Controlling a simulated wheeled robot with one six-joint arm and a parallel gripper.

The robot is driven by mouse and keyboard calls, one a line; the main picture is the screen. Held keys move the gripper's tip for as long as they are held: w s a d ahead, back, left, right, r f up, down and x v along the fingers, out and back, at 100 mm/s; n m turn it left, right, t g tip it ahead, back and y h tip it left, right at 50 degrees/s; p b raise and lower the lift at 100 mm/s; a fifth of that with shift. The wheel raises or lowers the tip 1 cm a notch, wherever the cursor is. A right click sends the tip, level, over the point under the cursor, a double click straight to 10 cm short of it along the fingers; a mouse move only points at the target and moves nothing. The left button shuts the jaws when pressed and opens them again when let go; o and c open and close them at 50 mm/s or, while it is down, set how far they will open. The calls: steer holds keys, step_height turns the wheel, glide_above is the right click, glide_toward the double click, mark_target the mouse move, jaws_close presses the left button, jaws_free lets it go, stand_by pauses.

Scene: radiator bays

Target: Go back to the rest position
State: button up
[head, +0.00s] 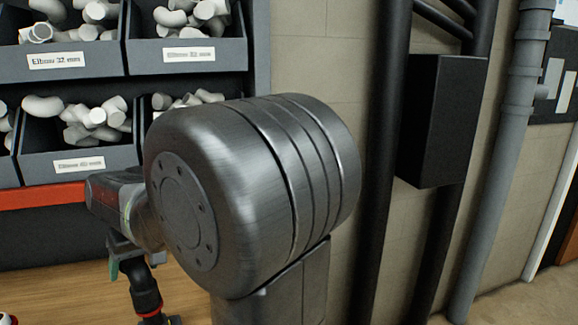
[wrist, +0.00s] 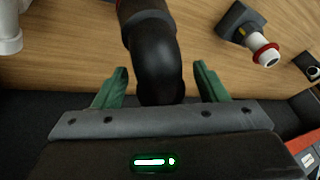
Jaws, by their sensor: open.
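My gripper (wrist: 160,80) is open in the wrist view, with one green finger on each side of a black pipe elbow (wrist: 158,52). Gaps show between the fingers and the elbow, so it is not gripped. In the head view the large grey arm joint hides much of my gripper; a bit of green finger shows at the lower left. The black elbow (head: 147,292), with a red ring low on it, stands just below there.
Bins of white elbows (head: 97,118) fill a rack at the back left. Dark pipes, a black box (head: 442,120) and a grey pipe (head: 500,160) line the wall at right.

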steer(key=shift+a+r+p, duration=0.15)
steer(key=shift+r+p, duration=0.15)
steer(key=shift+p, duration=0.15)
steer(key=shift+r+p, duration=0.3)
steer(key=shift+r, duration=0.2)
